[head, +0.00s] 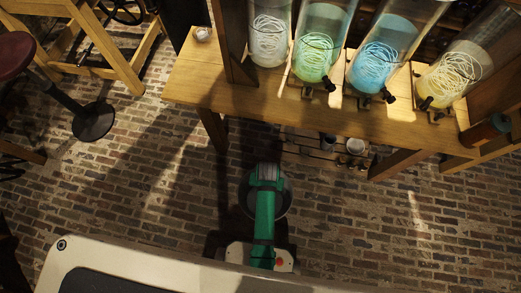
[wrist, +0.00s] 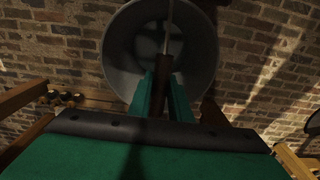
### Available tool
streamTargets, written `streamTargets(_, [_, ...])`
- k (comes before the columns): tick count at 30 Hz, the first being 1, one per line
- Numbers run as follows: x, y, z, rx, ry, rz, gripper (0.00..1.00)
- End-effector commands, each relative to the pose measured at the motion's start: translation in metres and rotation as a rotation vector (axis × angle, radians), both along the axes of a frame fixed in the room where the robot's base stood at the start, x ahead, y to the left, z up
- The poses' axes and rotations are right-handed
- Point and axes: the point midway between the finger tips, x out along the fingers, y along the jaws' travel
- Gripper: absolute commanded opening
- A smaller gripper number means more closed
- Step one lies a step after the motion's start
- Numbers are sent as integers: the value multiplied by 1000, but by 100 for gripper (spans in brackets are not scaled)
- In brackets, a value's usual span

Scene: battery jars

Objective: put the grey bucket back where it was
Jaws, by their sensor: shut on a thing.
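The grey bucket (wrist: 118,55) hangs in my gripper (wrist: 162,85). In the wrist view its round opening faces the camera. The two green fingers are closed around the dark grip of its wire handle, which runs up across the opening. In the head view my gripper (head: 266,174) is low in front of the bench, over the brick floor. Part of the bucket's dark rim (head: 285,198) shows beside my green arm, which hides much of the rest. I cannot tell whether its base touches the floor.
A wooden bench (head: 190,82) holds several glass jars with coloured coils (head: 314,45) and black taps. A low shelf (head: 310,155) with small pots is beneath it. A stool base (head: 93,121) stands left. Brick floor (head: 120,190) is clear between.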

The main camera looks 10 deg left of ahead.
Motion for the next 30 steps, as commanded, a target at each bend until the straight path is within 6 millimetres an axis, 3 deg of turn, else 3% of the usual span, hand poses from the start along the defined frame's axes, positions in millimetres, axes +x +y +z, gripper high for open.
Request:
streamTargets(15, [49,66,-32,2,-7,5,0])
streamTargets(30, [73,100,-82,2,-7,2,0])
